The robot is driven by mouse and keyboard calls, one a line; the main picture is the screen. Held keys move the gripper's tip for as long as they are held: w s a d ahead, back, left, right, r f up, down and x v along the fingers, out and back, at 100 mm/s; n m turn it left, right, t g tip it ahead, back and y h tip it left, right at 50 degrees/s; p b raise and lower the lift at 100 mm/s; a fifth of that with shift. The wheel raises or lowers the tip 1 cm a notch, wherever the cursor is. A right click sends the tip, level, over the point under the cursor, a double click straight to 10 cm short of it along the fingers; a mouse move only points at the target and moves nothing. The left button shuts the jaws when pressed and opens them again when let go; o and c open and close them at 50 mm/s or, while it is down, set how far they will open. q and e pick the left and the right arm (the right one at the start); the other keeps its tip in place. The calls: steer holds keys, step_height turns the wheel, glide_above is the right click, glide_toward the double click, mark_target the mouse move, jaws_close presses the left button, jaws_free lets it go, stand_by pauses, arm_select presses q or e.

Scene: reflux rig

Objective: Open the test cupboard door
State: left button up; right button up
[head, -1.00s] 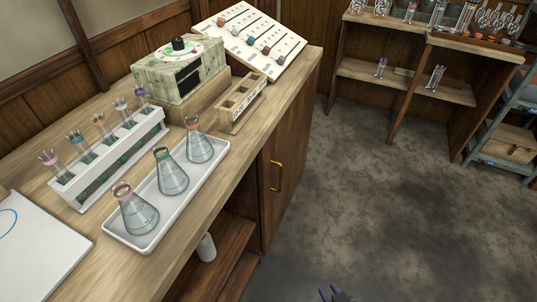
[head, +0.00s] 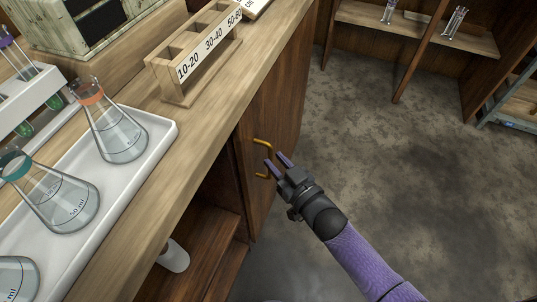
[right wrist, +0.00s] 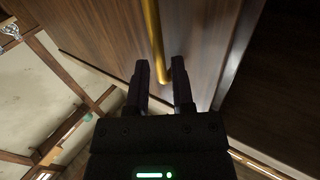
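The cupboard door (head: 287,105) is dark brown wood under the bench top and looks shut. Its brass handle (head: 263,142) is a vertical bar near the door's left edge. My right gripper (head: 276,163) is at the handle, with its fingers partly covering it. In the right wrist view the handle (right wrist: 153,40) runs down to between the tips of my open fingers (right wrist: 159,78), and a gap shows between them. Whether a finger touches the handle I cannot tell. My left gripper is not in view.
A white tray (head: 150,150) with flasks and a wooden rack (head: 180,95) stand on the bench top above the door. An open shelf space with a white cylinder (head: 173,257) lies left of the door. The floor (head: 400,170) to the right is clear.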

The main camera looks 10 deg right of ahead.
steer(key=shift+b+x, duration=0.4)
steer(key=shift+x, duration=1.05)
jaws_close()
stand_by(0.3)
